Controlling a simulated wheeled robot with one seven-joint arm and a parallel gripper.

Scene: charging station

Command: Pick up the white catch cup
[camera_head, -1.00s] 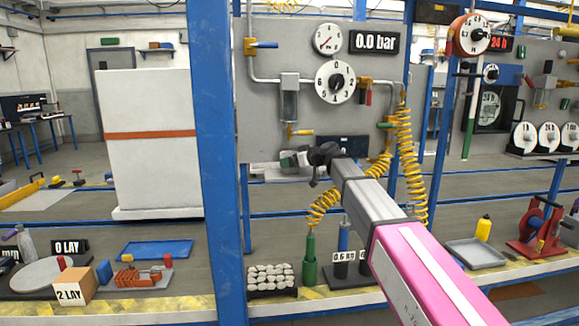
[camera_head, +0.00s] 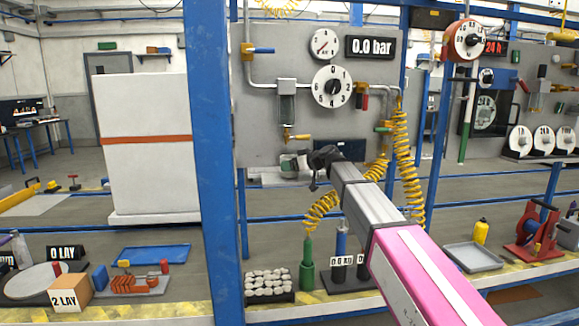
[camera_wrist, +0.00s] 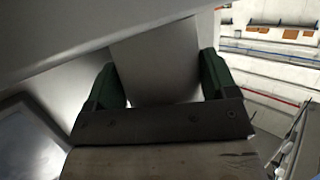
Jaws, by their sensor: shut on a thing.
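My gripper (camera_head: 301,162) is in front of the grey panel, below the sight glass and its yellow valve. In the wrist view its dark green fingers (camera_wrist: 160,84) stand on both sides of a pale, smooth surface, which I take to be the white catch cup (camera_wrist: 155,60). The fingers are shut on it. In the head view the cup shows only as a small whitish shape (camera_head: 287,167) at the fingertips. Its rim and inside are hidden, and I cannot tell its tilt.
A blue post (camera_head: 208,150) stands left of my gripper. Yellow coiled hoses (camera_head: 402,150) hang to the right. Below, the bench holds a black tray (camera_head: 268,298) of pale pieces, a green cylinder (camera_head: 307,270) and weights. A yellow bottle (camera_head: 481,232) stands farther right.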

